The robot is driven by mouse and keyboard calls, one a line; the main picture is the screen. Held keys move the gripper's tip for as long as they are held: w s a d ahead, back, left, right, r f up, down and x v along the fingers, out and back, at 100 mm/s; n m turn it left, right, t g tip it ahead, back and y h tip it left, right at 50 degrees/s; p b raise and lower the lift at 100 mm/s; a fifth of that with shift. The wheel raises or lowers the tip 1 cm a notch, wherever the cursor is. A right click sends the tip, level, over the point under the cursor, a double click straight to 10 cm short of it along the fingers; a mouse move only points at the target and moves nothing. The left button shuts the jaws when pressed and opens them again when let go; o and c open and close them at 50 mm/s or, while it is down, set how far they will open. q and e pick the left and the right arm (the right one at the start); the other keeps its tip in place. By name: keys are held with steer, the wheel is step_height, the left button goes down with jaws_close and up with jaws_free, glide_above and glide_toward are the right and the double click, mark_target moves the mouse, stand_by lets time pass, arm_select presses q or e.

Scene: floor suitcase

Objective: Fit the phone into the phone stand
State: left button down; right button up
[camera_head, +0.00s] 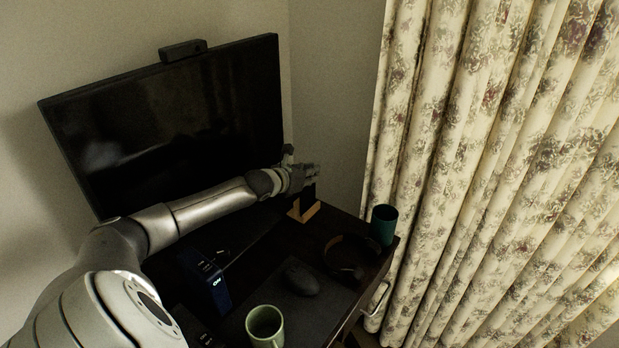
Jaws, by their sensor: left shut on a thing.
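The phone (308,196) is a dark slab at the far right part of the desk, just in front of the monitor's right edge. The phone stand (303,214) is a small light-wood piece on the desk, directly below the phone. My left gripper (306,174) is shut on the phone from above and holds it upright at the stand. The phone's lower end is at the stand; whether it is seated in it, I cannot tell. The gripper's fingers are small and dark here. My right gripper is not in view.
A large black monitor (180,115) stands behind my left arm. A teal cup (383,225), headphones (351,257), a dark mouse (302,279), a green mug (265,326) and a blue box (207,283) are on the dark desk. A patterned curtain (480,180) hangs at the right.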

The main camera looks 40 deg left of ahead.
arm_select(q)
steer(key=shift+r, duration=0.1)
steer(key=c, duration=1.5)
jaws_free()
steer(key=shift+s, duration=0.45)
steer(key=p+v, duration=0.1)
steer(key=v, duration=1)
steer(key=shift+p, duration=0.3)
steer(key=shift+r, duration=0.2)
